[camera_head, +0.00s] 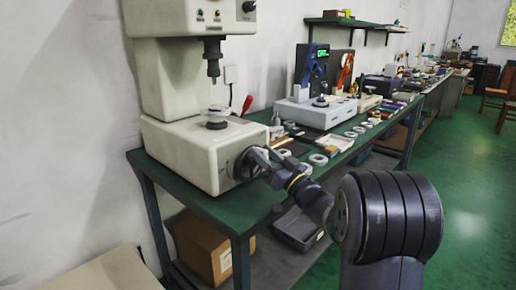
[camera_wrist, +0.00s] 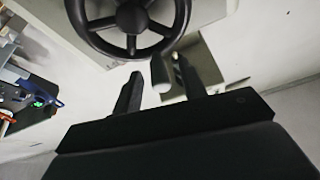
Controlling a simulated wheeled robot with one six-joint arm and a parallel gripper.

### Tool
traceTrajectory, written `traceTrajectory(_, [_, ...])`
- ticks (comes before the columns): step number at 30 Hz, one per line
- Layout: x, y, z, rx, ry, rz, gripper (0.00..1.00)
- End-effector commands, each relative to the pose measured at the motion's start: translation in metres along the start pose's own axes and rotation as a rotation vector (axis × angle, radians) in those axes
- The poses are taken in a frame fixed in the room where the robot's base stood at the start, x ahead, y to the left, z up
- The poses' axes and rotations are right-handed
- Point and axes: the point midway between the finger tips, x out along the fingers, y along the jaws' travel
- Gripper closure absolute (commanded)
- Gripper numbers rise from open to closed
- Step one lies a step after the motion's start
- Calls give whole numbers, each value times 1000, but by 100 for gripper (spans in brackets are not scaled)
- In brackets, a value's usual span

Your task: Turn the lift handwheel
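The lift handwheel (camera_head: 244,166) is a dark spoked wheel on the front of the cream machine's base (camera_head: 188,150). In the wrist view the black handwheel (camera_wrist: 132,17) fills the top middle, its upper part cut off by the frame edge.
The machine stands at the near end of a green-topped bench (camera_head: 222,208). A spindle (camera_head: 213,58) hangs above its platform. Several metal rings, a tray (camera_head: 330,143) and a grey instrument (camera_head: 315,112) lie farther along. A cardboard box (camera_head: 200,245) sits below. Green floor at right is clear.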

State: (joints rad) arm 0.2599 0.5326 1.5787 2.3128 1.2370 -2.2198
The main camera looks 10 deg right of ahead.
Motion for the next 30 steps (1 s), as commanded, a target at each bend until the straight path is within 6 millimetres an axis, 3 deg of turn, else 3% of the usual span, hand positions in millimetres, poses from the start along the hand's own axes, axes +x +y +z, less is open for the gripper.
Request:
traceTrajectory(6, [25,0,0,-1,-1,-1,60])
traceTrajectory(17, [29,0,0,0,-1,0,61])
traceTrajectory(30, [28,0,0,0,-1,0,97])
